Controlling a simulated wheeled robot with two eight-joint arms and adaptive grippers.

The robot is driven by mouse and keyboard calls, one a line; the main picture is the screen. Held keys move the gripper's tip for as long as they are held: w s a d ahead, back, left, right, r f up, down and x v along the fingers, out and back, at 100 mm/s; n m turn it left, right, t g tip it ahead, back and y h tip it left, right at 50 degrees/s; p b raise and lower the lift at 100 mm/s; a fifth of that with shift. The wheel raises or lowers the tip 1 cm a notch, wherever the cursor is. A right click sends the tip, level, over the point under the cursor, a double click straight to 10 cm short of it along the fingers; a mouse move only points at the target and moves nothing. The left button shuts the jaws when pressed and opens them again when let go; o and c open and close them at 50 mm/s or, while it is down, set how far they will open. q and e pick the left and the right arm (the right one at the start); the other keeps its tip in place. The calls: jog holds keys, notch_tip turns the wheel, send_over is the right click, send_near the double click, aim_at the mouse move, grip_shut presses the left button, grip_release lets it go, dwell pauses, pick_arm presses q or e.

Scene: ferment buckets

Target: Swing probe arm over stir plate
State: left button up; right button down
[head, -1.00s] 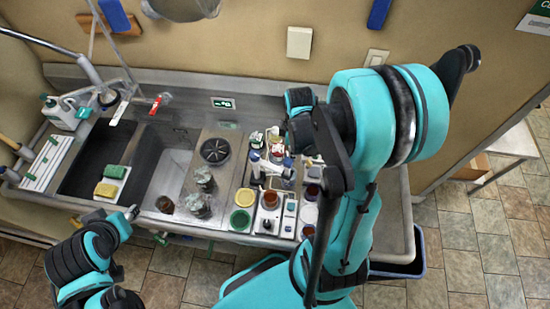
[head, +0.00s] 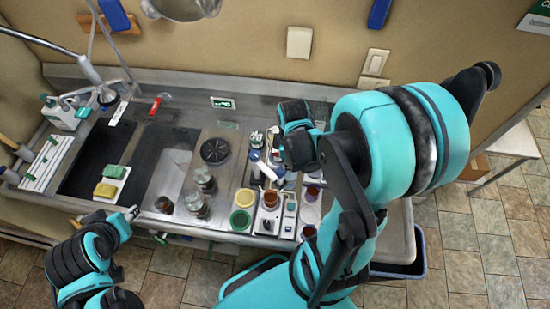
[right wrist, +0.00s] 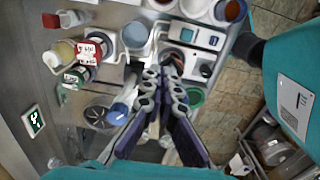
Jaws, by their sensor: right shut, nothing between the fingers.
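The white stir plate (head: 268,224) stands on the counter with an amber-topped jar (head: 271,199) on it. In the right wrist view the jar (right wrist: 172,61) shows just beyond my fingertips. A white bar (head: 265,170) just behind the plate looks like the probe arm; it slants toward the jar, and I cannot tell whether its end is over the plate. My right gripper (right wrist: 162,76) is shut and empty, close to the jar in that view; contact with the bar is unclear. My left gripper (head: 131,213) is at the counter's front edge, its jaws too small to judge.
A meter with a screen (right wrist: 207,38) stands beside the stir plate. A green-rimmed bucket (head: 240,220) and a yellow-lidded one (head: 245,197) are close on the left. Glass jars (head: 196,208) stand farther left, near the sink (head: 95,160). Several bottles crowd the space behind the plate.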

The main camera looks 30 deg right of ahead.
aim_at(282, 172)
dwell(0.3)
jog(key=shift+s+a, duration=0.25)
jog(key=shift+a, duration=0.5)
jog(key=shift+s+a, duration=0.25)
jog(key=shift+a, duration=0.5)
jog(key=shift+w+d, duration=0.15)
jog(key=shift+d, duration=0.65)
notch_tip(282, 172, up, 6)
jog(key=p, duration=0.4)
dwell(0.4)
